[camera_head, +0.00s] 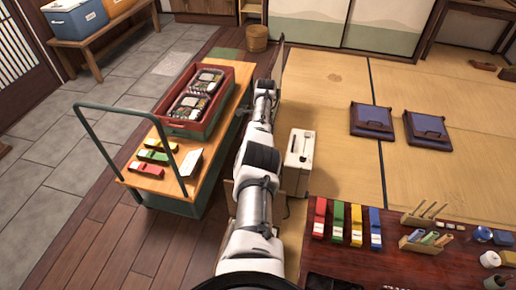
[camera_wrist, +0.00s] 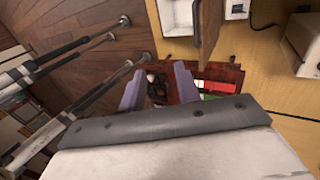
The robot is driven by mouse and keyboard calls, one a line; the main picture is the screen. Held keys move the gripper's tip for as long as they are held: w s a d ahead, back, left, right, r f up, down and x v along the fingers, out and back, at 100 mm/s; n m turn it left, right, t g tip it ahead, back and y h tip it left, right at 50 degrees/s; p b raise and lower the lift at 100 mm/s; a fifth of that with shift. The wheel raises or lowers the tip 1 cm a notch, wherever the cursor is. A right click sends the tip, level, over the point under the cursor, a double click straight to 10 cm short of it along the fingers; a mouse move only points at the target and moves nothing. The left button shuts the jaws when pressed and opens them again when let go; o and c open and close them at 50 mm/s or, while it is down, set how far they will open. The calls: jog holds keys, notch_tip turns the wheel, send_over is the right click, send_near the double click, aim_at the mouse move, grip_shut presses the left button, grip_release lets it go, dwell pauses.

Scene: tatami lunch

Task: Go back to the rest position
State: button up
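My arm reaches up from the bottom middle of the head view, past the right side of the wooden cart. Its far end is seen edge-on there, and the fingers cannot be made out. In the wrist view my gripper (camera_wrist: 159,74) shows two lavender fingers standing apart. Nothing is held between them. Behind them, farther off, lies a dark red surface with small dark, green and white things on it.
The cart (camera_head: 214,150) carries a red crate (camera_head: 228,118) of packed lunches and several coloured cases. A white box (camera_head: 299,160) stands right of my arm. A dark red low table (camera_head: 440,272) is at lower right. Two cushions (camera_head: 371,120) lie on open tatami.

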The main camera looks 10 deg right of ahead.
jog(key=shift+r+p, duration=0.4)
jog(key=shift+r, duration=0.45)
